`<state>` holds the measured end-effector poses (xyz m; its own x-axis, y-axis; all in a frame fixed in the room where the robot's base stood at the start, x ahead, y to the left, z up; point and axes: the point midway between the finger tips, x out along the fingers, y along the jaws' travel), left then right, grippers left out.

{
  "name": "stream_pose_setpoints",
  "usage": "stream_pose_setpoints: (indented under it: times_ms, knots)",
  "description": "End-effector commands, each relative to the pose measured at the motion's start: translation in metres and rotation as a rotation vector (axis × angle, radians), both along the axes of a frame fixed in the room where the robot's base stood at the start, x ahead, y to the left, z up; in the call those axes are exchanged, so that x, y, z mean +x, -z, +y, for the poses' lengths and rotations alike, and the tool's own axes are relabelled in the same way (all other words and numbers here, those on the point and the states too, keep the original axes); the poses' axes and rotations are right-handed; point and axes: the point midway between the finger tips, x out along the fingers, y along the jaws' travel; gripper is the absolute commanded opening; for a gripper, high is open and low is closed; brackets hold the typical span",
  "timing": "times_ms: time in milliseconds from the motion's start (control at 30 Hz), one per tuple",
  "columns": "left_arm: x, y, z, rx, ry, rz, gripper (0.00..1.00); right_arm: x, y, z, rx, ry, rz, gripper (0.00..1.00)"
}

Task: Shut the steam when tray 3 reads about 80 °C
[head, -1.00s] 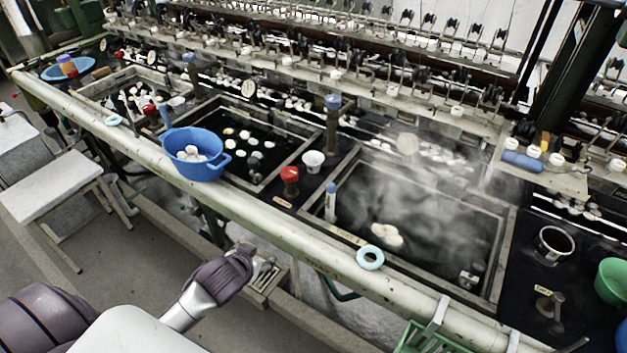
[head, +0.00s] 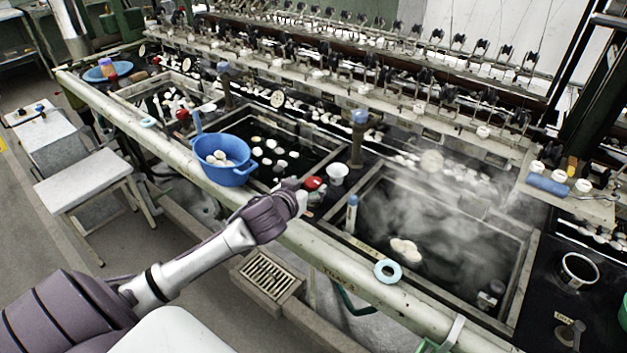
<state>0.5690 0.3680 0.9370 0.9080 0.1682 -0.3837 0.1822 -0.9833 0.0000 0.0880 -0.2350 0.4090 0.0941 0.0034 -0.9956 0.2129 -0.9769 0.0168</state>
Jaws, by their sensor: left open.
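The steaming basin (head: 478,303) on the right holds dark water with a few pale cocoons (head: 405,250). A round dial (head: 431,160) stands at its back, blurred by steam, and I cannot read it. A red valve knob (head: 314,183) sits left of this basin, on the dark strip between basins. My left gripper (head: 301,197) is open, just left of and in front of the red knob, partly overlapping it in view. I cannot tell whether they touch. My right gripper is not in view.
A blue bowl (head: 232,177) of cocoons stands on the front pipe (head: 330,262), close to my left forearm. A white cup (head: 338,175) and a blue-topped tube (head: 352,213) flank the red knob. A pale blue ring (head: 387,272) lies on the pipe. A second red knob (head: 183,115) is farther left.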

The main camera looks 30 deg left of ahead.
Motion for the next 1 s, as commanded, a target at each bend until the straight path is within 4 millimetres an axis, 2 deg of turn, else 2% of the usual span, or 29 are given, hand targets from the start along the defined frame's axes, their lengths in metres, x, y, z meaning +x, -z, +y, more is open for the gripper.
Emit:
stream_pose_setpoints:
  times_ms: [100,300,667,767,1000]
  knots:
    - [0.020,0.007,0.004,0.000,-0.002,-0.001,0.71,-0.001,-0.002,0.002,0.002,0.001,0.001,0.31]
    - [0.039,0.017,0.007,-0.001,0.000,0.000,0.71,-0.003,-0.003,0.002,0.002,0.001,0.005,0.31]
    - [0.044,0.019,0.008,-0.001,0.001,0.001,0.71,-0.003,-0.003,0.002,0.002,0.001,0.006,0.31]
    - [0.043,0.019,0.008,-0.001,0.001,0.001,0.58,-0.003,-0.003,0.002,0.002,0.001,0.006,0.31]
    - [0.043,0.019,0.008,-0.001,0.001,0.001,0.18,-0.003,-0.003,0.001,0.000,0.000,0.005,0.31]
